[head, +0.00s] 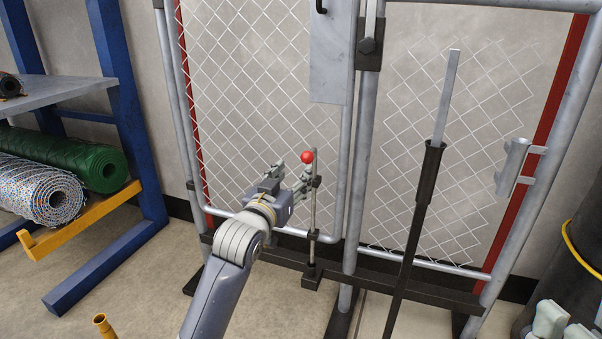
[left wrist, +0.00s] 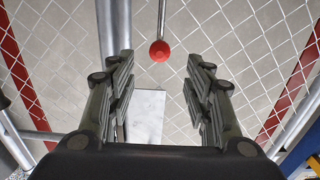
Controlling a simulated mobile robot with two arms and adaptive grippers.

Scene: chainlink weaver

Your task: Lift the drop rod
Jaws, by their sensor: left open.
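The drop rod (head: 313,222) is a thin grey upright rod with a red ball knob (head: 307,157) on top. It stands at the gate's lower frame in the middle of the head view, its foot in a dark block. My left gripper (head: 289,172) is open beside the rod's upper part, just below the knob in the picture. In the left wrist view the knob (left wrist: 160,51) and rod (left wrist: 162,18) line up with the gap between the open fingers (left wrist: 160,90). No finger clearly grips the rod.
Chain-link mesh (head: 250,60) in a grey tube frame stands behind the rod. A dark-handled bar (head: 428,170) leans upright right of it. A blue rack (head: 125,100) with a green mesh roll (head: 105,170) stands left. A brass pipe end (head: 103,324) shows below.

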